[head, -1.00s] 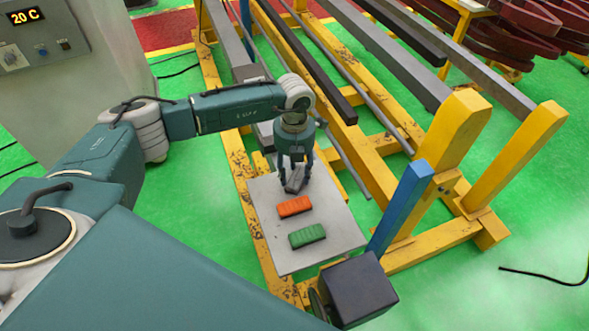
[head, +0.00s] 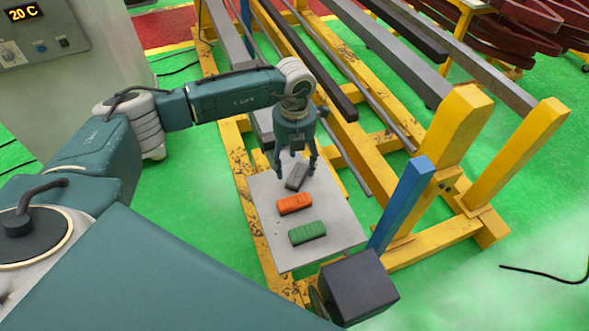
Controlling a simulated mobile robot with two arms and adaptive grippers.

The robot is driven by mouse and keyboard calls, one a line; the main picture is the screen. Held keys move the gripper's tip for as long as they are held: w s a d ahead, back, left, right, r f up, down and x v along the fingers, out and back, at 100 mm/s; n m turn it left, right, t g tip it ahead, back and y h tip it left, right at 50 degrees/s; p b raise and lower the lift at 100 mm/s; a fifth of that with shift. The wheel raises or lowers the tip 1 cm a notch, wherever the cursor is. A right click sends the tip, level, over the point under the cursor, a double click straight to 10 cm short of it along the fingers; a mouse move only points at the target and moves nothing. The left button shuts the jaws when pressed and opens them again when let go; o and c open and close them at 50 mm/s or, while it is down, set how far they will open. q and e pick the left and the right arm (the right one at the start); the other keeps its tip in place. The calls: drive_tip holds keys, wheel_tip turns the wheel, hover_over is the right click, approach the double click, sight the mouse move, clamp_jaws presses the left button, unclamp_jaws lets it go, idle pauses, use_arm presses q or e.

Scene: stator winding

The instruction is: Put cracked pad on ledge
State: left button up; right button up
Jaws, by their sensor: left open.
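A grey pad (head: 297,177) lies slanted on the far part of a flat grey ledge (head: 340,235). An orange pad (head: 294,204) and a green pad (head: 307,232) lie nearer on the same ledge, side by side and apart. Cracks are too small to make out on any pad. My left gripper (head: 296,173) points down just above the grey pad. Its fingers are spread, with the grey pad showing between and below them. It holds nothing. My right gripper is not in view.
Yellow rack beams (head: 455,135) with grey bars stand behind and right of the ledge. A blue post (head: 402,205) rises at its right edge. A grey cabinet (head: 80,75) with a display stands at the left. Green floor (head: 500,290) at the right is mostly clear.

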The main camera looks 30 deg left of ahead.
sight(294, 172)
use_arm(q)
wheel_tip(294, 172, up, 10)
drive_tip(key=b, duration=0.3)
drive_tip(key=shift+f, duration=0.2)
drive_tip(key=shift+f, duration=0.1)
